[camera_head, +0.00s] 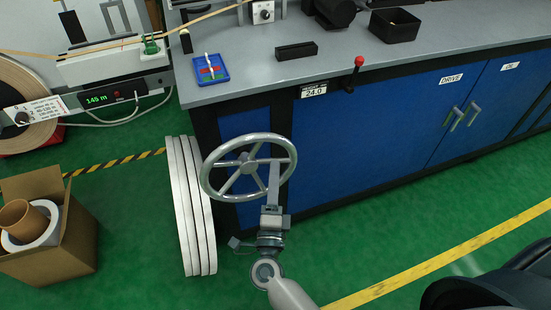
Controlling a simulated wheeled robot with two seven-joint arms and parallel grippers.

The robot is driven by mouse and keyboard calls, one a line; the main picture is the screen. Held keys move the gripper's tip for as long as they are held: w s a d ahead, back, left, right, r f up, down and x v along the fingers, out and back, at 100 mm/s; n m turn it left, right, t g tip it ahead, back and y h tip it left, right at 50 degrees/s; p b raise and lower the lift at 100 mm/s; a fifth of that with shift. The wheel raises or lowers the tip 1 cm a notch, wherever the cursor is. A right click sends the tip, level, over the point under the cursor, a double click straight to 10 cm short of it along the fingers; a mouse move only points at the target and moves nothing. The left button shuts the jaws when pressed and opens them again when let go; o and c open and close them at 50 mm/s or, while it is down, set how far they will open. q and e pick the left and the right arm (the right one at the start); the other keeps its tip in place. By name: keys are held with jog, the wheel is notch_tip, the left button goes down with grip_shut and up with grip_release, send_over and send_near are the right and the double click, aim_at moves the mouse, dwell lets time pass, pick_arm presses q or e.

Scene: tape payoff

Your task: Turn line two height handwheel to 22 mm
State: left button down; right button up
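The grey spoked handwheel (207,189) stands out from the front left corner of the blue cabinet. A small plate reading 24.0 (314,89) is on the cabinet's top front edge, right of the wheel; its small heading is hard to read. My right gripper (273,187) is at the wheel's near right side, and a long grey finger overlaps the rim. The view does not show whether it is closed on the rim or only beside it. My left gripper is not in view.
A red-knobbed lever (358,63) sticks out right of the plate. Large pale discs (184,220) stand on edge left of the wheel. A cardboard box (75,250) holds rolls at lower left. A blue tray (210,70) and black block (297,50) lie on the grey worktop.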

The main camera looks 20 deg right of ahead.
jog(key=shift+x, duration=2.35)
jog(key=shift+c, duration=0.3)
grip_shut()
